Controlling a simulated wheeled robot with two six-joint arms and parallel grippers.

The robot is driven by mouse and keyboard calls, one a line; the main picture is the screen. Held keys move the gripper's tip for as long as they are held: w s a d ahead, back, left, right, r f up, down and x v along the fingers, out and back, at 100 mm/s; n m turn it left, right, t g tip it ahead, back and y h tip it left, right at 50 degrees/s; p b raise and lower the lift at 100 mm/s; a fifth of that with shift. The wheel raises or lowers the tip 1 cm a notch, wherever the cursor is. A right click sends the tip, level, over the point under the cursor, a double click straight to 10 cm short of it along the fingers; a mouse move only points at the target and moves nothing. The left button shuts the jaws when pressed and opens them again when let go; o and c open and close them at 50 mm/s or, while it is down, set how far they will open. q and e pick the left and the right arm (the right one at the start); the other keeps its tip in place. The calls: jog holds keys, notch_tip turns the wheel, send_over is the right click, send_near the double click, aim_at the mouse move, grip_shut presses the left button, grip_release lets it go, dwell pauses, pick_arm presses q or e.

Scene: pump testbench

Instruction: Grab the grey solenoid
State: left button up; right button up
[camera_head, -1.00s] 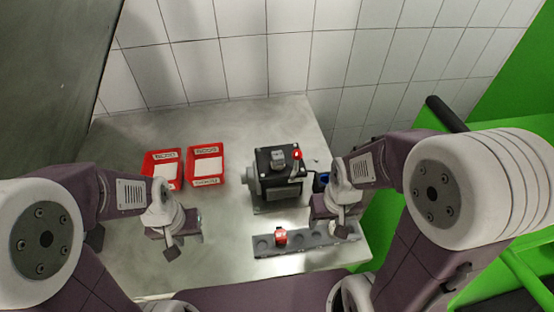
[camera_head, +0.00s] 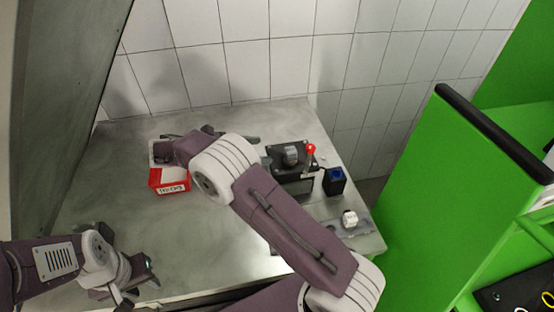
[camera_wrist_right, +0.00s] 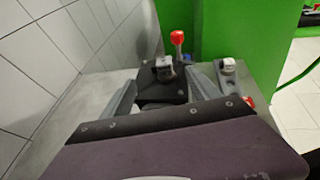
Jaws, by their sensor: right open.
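The grey block (camera_head: 291,155) on top of the black pump (camera_head: 292,185) looks like the grey solenoid. In the right wrist view the solenoid (camera_wrist_right: 163,70) stands beyond the fingers, in line with the gap between them. My right gripper (camera_head: 260,149) is open and empty, reaching rightward from the left of the pump; its fingers (camera_wrist_right: 160,82) are spread in the right wrist view. My right forearm hides part of the pump in the head view. My left gripper (camera_head: 135,278) hangs at the lower left, apart from everything; its jaw opening is unclear.
A red-topped lever (camera_head: 311,151) rises beside the solenoid. A blue-topped block (camera_head: 335,180) stands right of the pump. A grey rack (camera_head: 358,228) at the front right holds a whitish part (camera_head: 349,218). A tiled wall stands behind.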

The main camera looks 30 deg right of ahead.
aim_at(285, 150)
jog(key=x, duration=0.4)
jog(key=shift+s+d+r+p, duration=0.1)
jog(key=shift+r+p, duration=0.15)
jog(key=shift+p, duration=0.15)
jog(key=shift+f, duration=0.2)
jog(key=p+x, duration=0.1)
jog(key=x, duration=0.4)
jog(key=shift+s+d+f, duration=0.15)
jog(key=shift+d+f, duration=0.05)
jog(key=shift+d, duration=0.1)
pick_arm(q)
jog(key=shift+d+r, duration=0.25)
jog(key=shift+r, duration=0.9)
pick_arm(e)
jog(key=shift+a, duration=0.15)
jog(key=shift+c, duration=0.3)
jog(key=c, duration=0.5)
grip_shut()
